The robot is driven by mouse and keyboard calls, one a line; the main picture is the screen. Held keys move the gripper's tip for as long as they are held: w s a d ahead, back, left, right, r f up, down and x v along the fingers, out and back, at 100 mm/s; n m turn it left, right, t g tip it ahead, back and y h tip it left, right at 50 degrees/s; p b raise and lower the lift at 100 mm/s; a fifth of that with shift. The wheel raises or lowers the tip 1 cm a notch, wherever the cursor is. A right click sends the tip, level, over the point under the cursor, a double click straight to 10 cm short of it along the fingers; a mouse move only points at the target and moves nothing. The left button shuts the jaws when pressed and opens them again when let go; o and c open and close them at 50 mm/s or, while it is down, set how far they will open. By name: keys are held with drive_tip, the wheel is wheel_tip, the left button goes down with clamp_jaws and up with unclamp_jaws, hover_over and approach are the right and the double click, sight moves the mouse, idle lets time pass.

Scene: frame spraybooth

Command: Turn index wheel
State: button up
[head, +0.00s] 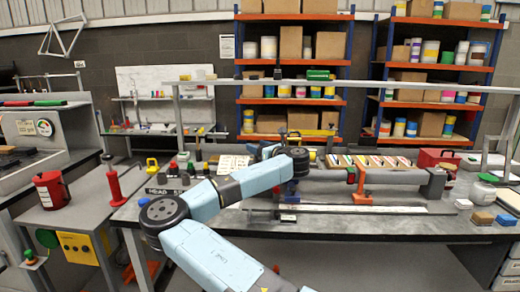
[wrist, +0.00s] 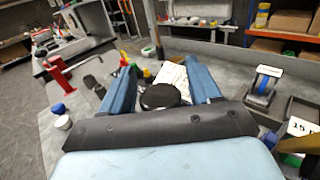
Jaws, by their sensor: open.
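In the wrist view, my gripper (wrist: 161,70) shows as two blue fingers, wide apart, reaching forward over the grey bench. A dark round disc (wrist: 160,96) shows between the fingers, near the gripper's black front edge. I see no gap in depth clearly and cannot tell whether the fingers touch it. No label marks it, so I cannot be sure it is the index wheel. A white printed sheet (wrist: 173,78) lies just beyond it, partly hidden by the right finger. In the head view, my arm reaches over the bench and its fingers are not clear.
In the wrist view, a black holder with a blue wheel (wrist: 264,85) stands to the right, and a red upright tool (wrist: 60,74) to the left. A red pot (head: 51,190) stands left.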

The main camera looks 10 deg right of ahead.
drive_tip(key=v, duration=1.3)
drive_tip(key=shift+w+d, duration=0.2)
drive_tip(key=shift+d, duration=0.05)
drive_tip(key=shift+s+a, duration=0.1)
drive_tip(key=shift+s, duration=0.4)
